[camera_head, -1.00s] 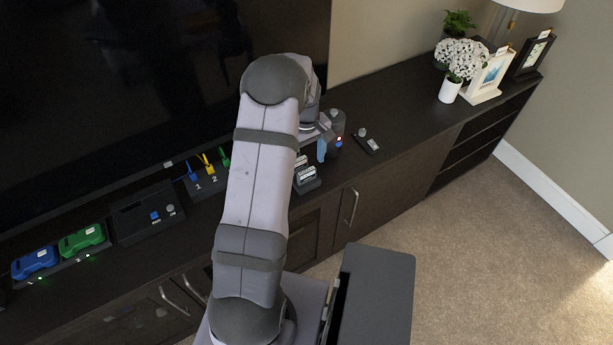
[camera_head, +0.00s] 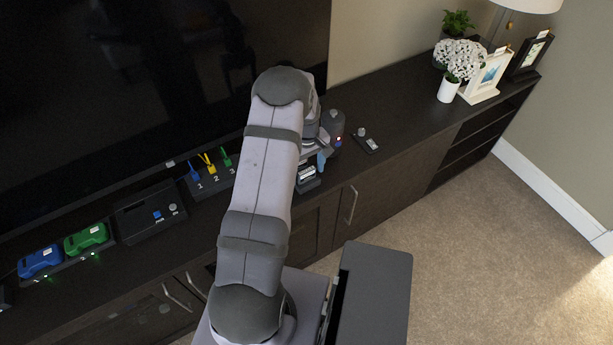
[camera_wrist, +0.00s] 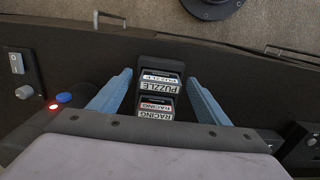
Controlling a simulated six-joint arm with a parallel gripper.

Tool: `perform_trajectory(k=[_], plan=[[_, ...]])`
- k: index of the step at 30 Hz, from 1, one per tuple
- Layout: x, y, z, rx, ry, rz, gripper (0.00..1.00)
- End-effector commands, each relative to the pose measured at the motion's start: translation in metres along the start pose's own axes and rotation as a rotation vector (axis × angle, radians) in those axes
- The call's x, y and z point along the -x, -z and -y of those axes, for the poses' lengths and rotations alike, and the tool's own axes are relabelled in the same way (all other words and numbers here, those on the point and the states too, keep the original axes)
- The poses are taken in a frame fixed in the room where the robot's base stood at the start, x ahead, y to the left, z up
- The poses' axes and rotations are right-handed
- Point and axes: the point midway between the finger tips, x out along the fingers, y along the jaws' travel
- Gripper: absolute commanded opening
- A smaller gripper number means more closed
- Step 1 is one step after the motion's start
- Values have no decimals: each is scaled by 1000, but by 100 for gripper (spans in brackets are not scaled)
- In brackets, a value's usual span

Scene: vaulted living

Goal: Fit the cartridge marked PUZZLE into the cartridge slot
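The PUZZLE cartridge (camera_wrist: 160,77) stands in a dark holder (camera_wrist: 148,63) in the wrist view, its white label facing up. The RACING cartridge (camera_wrist: 157,107) stands in line with it, closer to my gripper's body. My gripper (camera_wrist: 159,76) is open, with one blue finger on each side of the PUZZLE cartridge and visible gaps between. In the head view, my gripper (camera_head: 318,162) is over the holder and partly hidden by my arm. A black console (camera_head: 150,212) with two round buttons sits on the cabinet left of my arm. Its cartridge slot is not clearly visible.
A blue controller (camera_head: 40,261) and a green controller (camera_head: 86,238) sit left of the console. A dark cylinder (camera_head: 333,125) and a small remote-like device (camera_head: 366,143) are right of my gripper. The TV stands behind.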

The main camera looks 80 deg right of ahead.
Motion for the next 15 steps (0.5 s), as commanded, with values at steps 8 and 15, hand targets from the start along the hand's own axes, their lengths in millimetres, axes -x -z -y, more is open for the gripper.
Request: perform_trajectory(k=[8, 15], plan=[[0, 0, 0, 0, 0, 0, 26], [2, 0, 0, 0, -1, -1, 26]])
